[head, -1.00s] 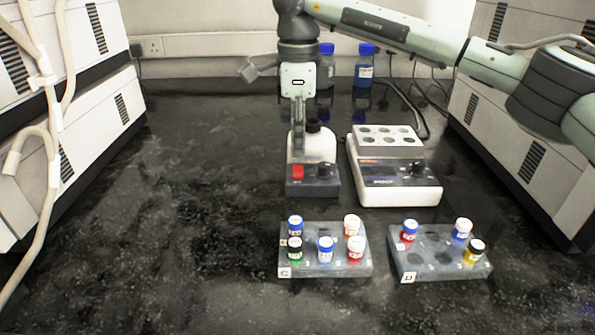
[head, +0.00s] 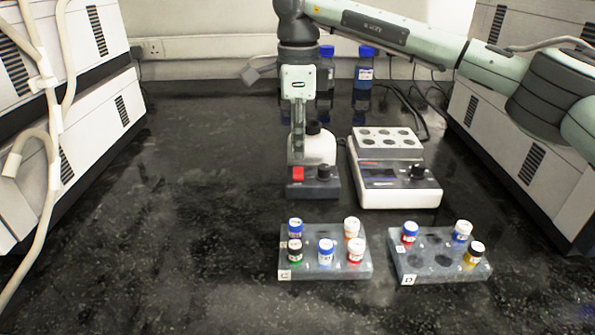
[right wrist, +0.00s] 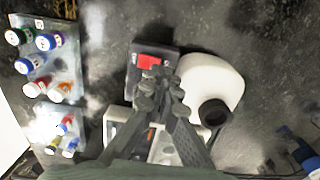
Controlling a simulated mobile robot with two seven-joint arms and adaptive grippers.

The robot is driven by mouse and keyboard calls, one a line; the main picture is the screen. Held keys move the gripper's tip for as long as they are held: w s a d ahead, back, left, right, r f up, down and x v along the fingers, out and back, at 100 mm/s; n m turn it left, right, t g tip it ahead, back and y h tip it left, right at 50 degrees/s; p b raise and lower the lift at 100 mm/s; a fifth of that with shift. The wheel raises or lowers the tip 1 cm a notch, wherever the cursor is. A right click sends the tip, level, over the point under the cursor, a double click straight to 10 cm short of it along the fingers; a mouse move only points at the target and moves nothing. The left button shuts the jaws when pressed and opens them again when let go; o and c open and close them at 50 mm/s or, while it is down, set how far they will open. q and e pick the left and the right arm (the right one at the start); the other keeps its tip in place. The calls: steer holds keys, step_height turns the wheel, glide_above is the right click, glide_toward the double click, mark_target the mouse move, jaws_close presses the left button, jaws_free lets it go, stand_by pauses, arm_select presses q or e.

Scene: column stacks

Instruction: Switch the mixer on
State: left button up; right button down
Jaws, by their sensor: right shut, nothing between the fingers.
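The mixer (head: 329,189) stands mid-bench, with a dark front base, a white body and a black top. A red switch (head: 298,173) is on the left of its front, beside a black knob (head: 323,171). In the right wrist view, the red switch (right wrist: 147,61) shows just beyond the fingertips. My right gripper (head: 298,158) points down, shut and empty, just above and behind the switch. I cannot tell whether its fingertips (right wrist: 160,85) touch the mixer. The switch's on or off position is too small to tell. My left gripper is not in view.
A white block heater (head: 400,195) stands close to the mixer's right. Two grey racks, the left one (head: 325,270) and the right one (head: 440,273), hold capped vials in front. Blue-capped bottles (head: 364,72) stand behind. The bench to the left is clear.

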steer(key=shift+f+b, duration=0.6)
steer(key=shift+f, duration=0.6)
stand_by(0.7)
steer(key=shift+r, duration=0.1)
steer(key=shift+r+p, duration=1.75)
steer(key=shift+r, duration=0.75)
steer(key=shift+f, duration=0.15)
